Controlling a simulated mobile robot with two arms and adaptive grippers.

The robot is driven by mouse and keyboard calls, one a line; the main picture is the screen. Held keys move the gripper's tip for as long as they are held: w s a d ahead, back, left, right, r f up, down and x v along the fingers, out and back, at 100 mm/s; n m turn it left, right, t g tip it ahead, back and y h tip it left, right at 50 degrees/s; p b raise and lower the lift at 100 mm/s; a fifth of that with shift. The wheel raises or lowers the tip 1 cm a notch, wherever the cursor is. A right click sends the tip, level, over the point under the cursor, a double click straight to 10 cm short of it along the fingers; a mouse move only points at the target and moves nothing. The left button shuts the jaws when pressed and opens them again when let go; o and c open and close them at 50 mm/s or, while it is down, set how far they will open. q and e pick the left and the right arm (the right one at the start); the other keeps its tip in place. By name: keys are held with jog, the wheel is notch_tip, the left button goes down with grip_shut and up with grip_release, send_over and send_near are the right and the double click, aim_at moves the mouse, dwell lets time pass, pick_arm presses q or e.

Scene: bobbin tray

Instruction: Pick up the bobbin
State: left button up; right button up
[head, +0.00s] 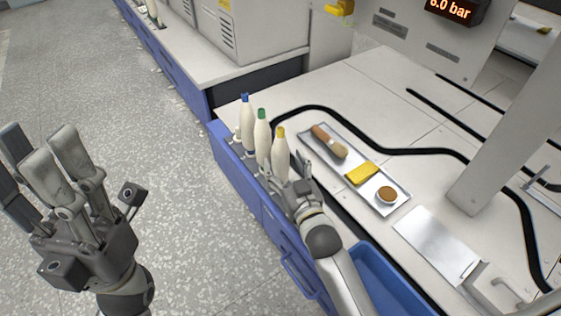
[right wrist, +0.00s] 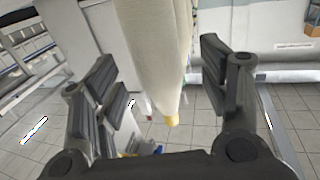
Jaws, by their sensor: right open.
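Three cream, cone-shaped bobbins stand upright in a row along the bench edge in the head view: a blue-tipped bobbin (head: 245,125), a green-tipped bobbin (head: 262,137) and a yellow-tipped bobbin (head: 281,155). My right gripper (head: 284,175) is open at the lower part of the yellow-tipped bobbin, and its fingers hide the bobbin's base. In the right wrist view the same bobbin (right wrist: 158,45) hangs into the picture between the open fingers (right wrist: 160,75), with a visible gap on both sides. My left gripper (head: 42,150) is open and empty over the floor, fingers pointing up.
A tray (head: 376,199) holds a brush (head: 329,142), a yellow block (head: 361,174) and a small round dish (head: 387,195). A black cable (head: 400,151) winds across the bench. A metal plate (head: 435,245), a blue bin (head: 385,285) and a grey post (head: 510,140) stand to the right.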

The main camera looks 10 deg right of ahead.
aim_at(284, 162)
jog(key=shift+w+a+f+b, duration=0.1)
jog(key=shift+w+b, duration=0.3)
jog(key=shift+w, duration=0.55)
jog(key=shift+w+a+f+b, duration=0.1)
jog(key=shift+w+b, duration=0.25)
jog(key=shift+w, duration=0.55)
jog(key=shift+r, duration=0.1)
jog(key=c, duration=1.2)
